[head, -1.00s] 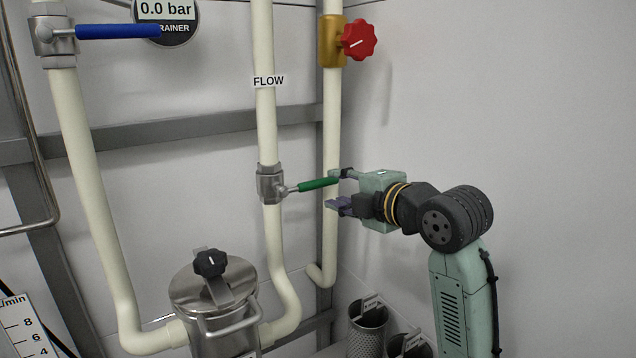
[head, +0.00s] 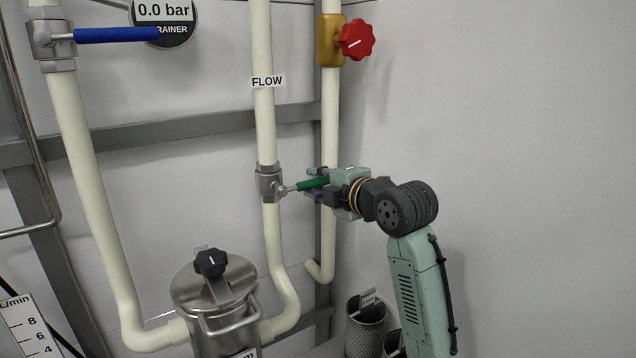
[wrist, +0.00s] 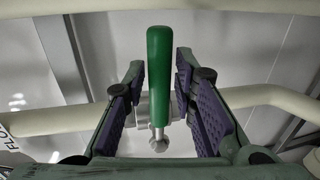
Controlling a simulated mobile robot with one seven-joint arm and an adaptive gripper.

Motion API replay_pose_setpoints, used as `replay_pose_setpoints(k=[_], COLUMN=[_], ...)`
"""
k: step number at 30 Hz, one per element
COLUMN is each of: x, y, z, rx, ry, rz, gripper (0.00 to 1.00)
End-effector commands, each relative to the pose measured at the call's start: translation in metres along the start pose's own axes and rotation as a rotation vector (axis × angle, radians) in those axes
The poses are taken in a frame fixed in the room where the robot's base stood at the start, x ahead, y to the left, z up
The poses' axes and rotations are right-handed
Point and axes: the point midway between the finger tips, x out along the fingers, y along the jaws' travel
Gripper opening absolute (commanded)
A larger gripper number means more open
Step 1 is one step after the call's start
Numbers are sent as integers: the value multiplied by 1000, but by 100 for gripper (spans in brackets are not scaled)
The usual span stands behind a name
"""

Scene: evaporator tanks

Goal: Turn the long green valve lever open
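The green lever (head: 313,184) sticks out to the right from a metal valve body (head: 269,183) on the pipe marked FLOW. In the wrist view the green lever (wrist: 159,75) stands between the two purple-padded fingers, with a gap on both sides. My gripper (head: 316,184) is open around the lever, one finger above it and one below it in the head view. In the wrist view my gripper (wrist: 163,108) shows no finger touching the lever. The lever's outer end is partly hidden by my gripper in the head view.
A red knob (head: 356,39) sits higher on the pipe behind. A blue lever (head: 117,35) is at upper left. A metal strainer pot (head: 213,290) with a black knob stands below. Mesh baskets (head: 366,325) stand at lower right. The right wall is bare.

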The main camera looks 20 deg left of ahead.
Motion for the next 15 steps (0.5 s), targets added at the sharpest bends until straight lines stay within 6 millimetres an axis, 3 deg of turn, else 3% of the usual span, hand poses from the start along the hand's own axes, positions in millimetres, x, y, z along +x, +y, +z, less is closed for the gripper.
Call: replay_pose_setpoints(k=[10, 15], x=[0, 0], y=[0, 0], z=[0, 0], rx=[0, 0], ry=[0, 0], rz=[0, 0], gripper=[0, 0])
